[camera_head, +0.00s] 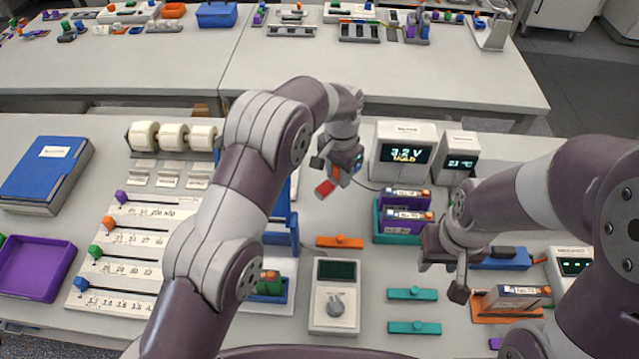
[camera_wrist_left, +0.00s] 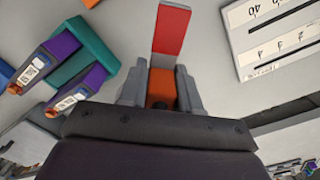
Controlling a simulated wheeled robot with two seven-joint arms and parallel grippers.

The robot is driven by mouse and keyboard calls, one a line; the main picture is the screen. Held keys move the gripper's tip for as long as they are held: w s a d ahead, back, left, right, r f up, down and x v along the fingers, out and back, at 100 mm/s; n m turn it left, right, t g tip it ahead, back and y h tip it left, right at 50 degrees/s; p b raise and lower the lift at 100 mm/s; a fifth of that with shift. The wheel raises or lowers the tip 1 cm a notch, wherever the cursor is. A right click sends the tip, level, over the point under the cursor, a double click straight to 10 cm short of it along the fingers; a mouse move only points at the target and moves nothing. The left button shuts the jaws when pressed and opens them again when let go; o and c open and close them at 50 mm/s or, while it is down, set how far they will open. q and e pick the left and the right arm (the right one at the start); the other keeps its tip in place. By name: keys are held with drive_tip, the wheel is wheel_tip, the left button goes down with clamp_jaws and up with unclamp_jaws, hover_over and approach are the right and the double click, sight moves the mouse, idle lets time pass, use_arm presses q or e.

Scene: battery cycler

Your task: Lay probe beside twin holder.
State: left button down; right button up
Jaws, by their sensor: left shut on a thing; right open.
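The probe (camera_head: 325,188), with a red flat end, is in my left gripper (camera_head: 337,172), held above the table left of the display meter. In the left wrist view the probe (camera_wrist_left: 172,32) shows a red face and an orange part between the shut fingers (camera_wrist_left: 160,88). The twin holder (camera_head: 384,237) is teal and carries two purple-cased cells; it stands right of and nearer than the probe. The holder (camera_wrist_left: 97,45) also shows at the left wrist view's upper left. My right gripper (camera_head: 443,272) is open and empty, right of and nearer than the holder.
A meter (camera_head: 404,150) reading about 3.2 V stands behind the holder, with a thin cable running left from it. An orange bar (camera_head: 340,241) lies left of the holder. Two teal bars (camera_head: 412,294) and a handheld dial device (camera_head: 335,297) lie nearer.

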sight(337, 210)
use_arm(q)
drive_tip(key=shift+s+r, duration=0.2)
drive_tip(key=shift+r, duration=0.1)
drive_tip(key=shift+s+d+r+m, duration=0.15)
drive_tip(key=shift+s+m, duration=0.15)
drive_tip(key=shift+s, duration=0.05)
wheel_tip(337, 210, down, 10)
drive_tip(key=p, duration=0.3)
drive_tip(key=shift+s, duration=0.1)
use_arm(e)
drive_tip(key=r, duration=0.3)
drive_tip(key=shift+s+d, duration=0.3)
drive_tip(key=shift+s, duration=0.05)
use_arm(q)
drive_tip(key=shift+f+b, duration=0.3)
drive_tip(key=c, duration=0.8)
unclamp_jaws()
drive_tip(key=shift+r, duration=0.1)
use_arm(e)
drive_tip(key=shift+f, duration=0.1)
